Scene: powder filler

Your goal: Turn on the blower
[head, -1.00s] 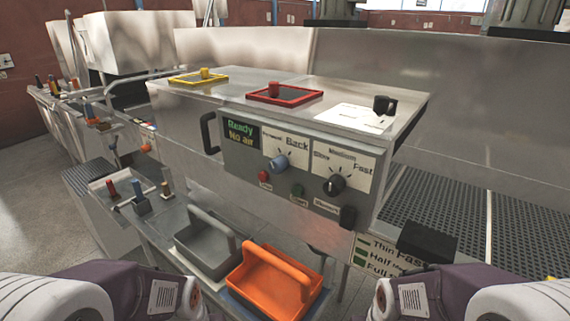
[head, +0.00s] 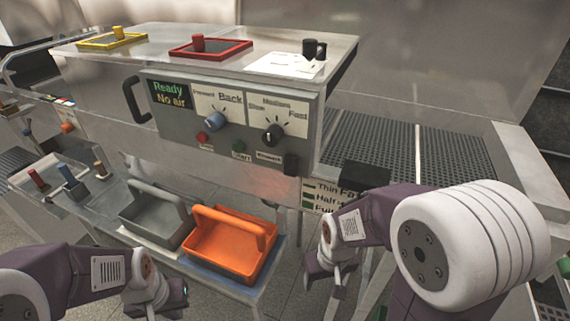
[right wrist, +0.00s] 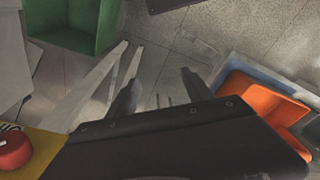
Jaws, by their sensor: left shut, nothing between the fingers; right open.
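The powder filler's control panel (head: 228,120) faces me in the head view. Its display (head: 169,95) reads "Ready" and "No air". A black switch (head: 291,163) sits at the panel's lower right beside a small label hard to read. The panel also has a blue knob (head: 214,121), a black knob (head: 273,134), a red button (head: 203,137) and a green button (head: 239,146). My right gripper (head: 332,287) is open and empty, low and right of the orange tray, below the panel; its fingers show in the right wrist view (right wrist: 160,92). My left gripper (head: 178,298) is shut and empty, low at front left.
A grey tray (head: 137,212) and an orange tray (head: 205,262) stand on a low shelf below the panel. A perforated steel bed (head: 455,152) lies to the right. A green bin (right wrist: 62,38) and a red button on yellow (right wrist: 12,150) show in the right wrist view.

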